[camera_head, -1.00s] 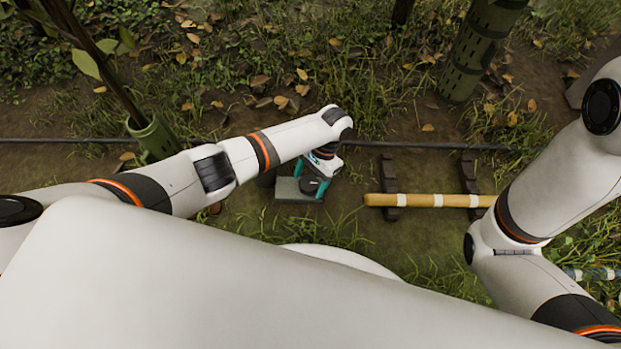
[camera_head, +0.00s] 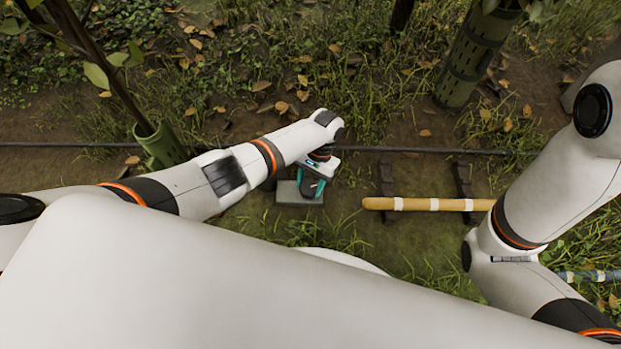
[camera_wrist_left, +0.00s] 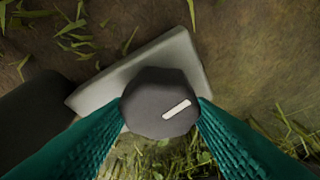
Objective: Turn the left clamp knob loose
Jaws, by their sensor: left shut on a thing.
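The left clamp knob (camera_wrist_left: 158,104) is a dark grey, many-sided cap with a white bar mark on its top. It sits on a light grey clamp block (camera_wrist_left: 185,60), which also shows in the head view (camera_head: 288,194). My left gripper (camera_head: 311,186) reaches down over the block with its teal fingers. In the left wrist view the fingers are shut on the knob from both sides. The white mark lies slanted, its right end higher. In the head view the gripper mostly hides the knob. My right arm shows at the right, but its gripper is out of view.
A wooden pole (camera_head: 430,204) with white bands lies across dark supports (camera_head: 387,190) right of the clamp. A thin dark hose (camera_head: 410,150) runs behind. Green mesh trunk guards (camera_head: 470,65) stand farther back. Grass and bare soil surround the clamp.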

